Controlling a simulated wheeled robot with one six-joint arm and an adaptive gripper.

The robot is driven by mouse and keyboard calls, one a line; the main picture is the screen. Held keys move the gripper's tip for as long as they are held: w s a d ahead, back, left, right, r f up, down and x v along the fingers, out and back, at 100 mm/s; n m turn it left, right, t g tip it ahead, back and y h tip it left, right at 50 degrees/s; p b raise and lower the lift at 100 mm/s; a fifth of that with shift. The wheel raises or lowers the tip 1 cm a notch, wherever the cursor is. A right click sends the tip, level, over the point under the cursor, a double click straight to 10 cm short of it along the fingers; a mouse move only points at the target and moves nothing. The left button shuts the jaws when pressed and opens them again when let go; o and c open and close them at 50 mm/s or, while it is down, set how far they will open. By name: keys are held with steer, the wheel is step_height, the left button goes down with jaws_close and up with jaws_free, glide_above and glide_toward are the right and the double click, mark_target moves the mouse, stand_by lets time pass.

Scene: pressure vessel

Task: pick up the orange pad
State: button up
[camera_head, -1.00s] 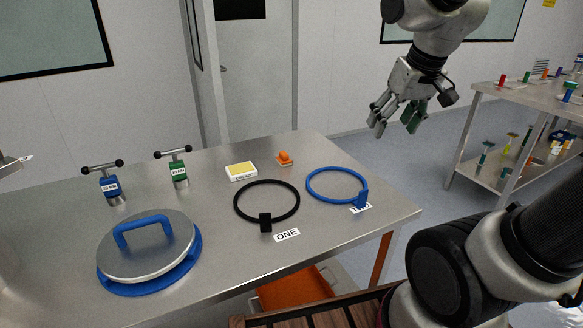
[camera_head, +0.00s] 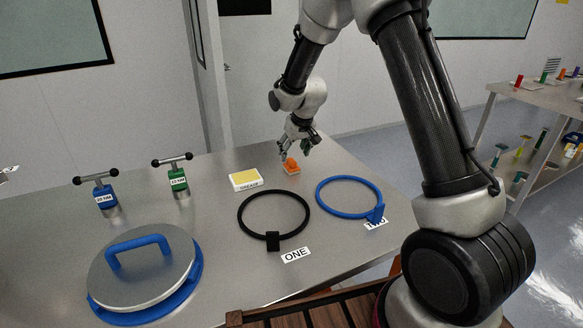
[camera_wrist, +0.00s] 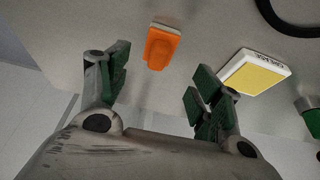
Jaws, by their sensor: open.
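The orange pad (camera_head: 291,165) sits on the steel table (camera_head: 230,290) near its far right side, beyond the two rings. It also shows in the wrist view (camera_wrist: 162,46), at the upper middle, as an orange block with a pale edge. My gripper (camera_head: 297,153) is just above and behind the pad in the head view. Its two fingers with green inner pads are spread apart in the wrist view (camera_wrist: 153,88). The pad lies ahead of the gap between them, and nothing is held. I cannot tell the exact height above the pad.
A white and yellow grease box (camera_head: 245,180) lies left of the pad. A black ring (camera_head: 240,215) and a blue ring (camera_head: 320,197) lie nearer. Blue (camera_head: 104,196) and green (camera_head: 178,180) T-handled tools and a round lid with blue handle (camera_head: 140,280) are further left.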

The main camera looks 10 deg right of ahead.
mark_target(292, 160)
steer(key=x, duration=0.6)
steer(key=shift+w+d+f, duration=0.1)
steer(key=shift+f, duration=0.2)
steer(key=c, duration=1.1)
